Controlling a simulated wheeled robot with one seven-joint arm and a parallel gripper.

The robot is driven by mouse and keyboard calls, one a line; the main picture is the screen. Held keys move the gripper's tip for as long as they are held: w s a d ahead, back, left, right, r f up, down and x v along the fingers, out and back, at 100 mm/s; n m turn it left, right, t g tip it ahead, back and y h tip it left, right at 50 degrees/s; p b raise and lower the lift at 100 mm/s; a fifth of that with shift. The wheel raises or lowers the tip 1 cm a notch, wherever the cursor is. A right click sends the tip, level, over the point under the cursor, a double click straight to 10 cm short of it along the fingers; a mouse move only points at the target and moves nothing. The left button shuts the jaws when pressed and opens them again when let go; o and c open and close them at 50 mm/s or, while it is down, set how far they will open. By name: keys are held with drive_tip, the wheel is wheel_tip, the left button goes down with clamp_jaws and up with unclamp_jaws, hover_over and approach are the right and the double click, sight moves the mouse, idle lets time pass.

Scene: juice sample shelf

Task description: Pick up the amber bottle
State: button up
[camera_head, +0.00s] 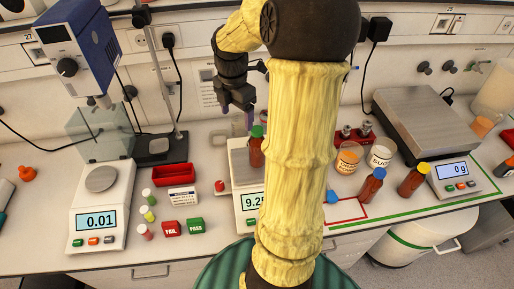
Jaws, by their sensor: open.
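Several amber bottles are in view. One amber bottle with a green cap (256,152) stands upright on the middle scale (241,168), partly hidden by my arm. Another amber bottle with a blue cap (371,187) and a similar one (411,182) stand tilted-looking on the bench at the right. A further one (504,167) is cut by the right edge. My gripper (238,108) is open and empty, with its dark fingers pointing down. It appears just above and left of the green-capped bottle, apart from it; depth is hard to judge.
A left scale (100,222) reads 0.01. A red tray (174,174), small vials (148,197) and FAIL (171,228) and PASS (195,226) blocks lie beside it. Two labelled beakers (348,160) and a large right scale (420,120) stand at the right. My arm hides the bench's centre.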

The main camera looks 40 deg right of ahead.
sight(256, 131)
drive_tip(key=s+d+r+n, duration=0.1)
drive_tip(key=d+r+n, duration=0.1)
drive_tip(key=d+n, duration=0.2)
drive_tip(key=shift+d+r, duration=0.25)
drive_tip(key=shift+d, duration=0.75)
wheel_tip(256, 131, down, 12)
drive_tip(key=shift+f+p, duration=0.1)
drive_tip(key=shift+p, duration=0.65)
drive_tip(key=shift+f, duration=0.1)
drive_tip(key=f, duration=0.1)
drive_tip(key=f+p, duration=0.1)
drive_tip(key=f, duration=0.3)
drive_tip(key=shift+d, duration=0.3)
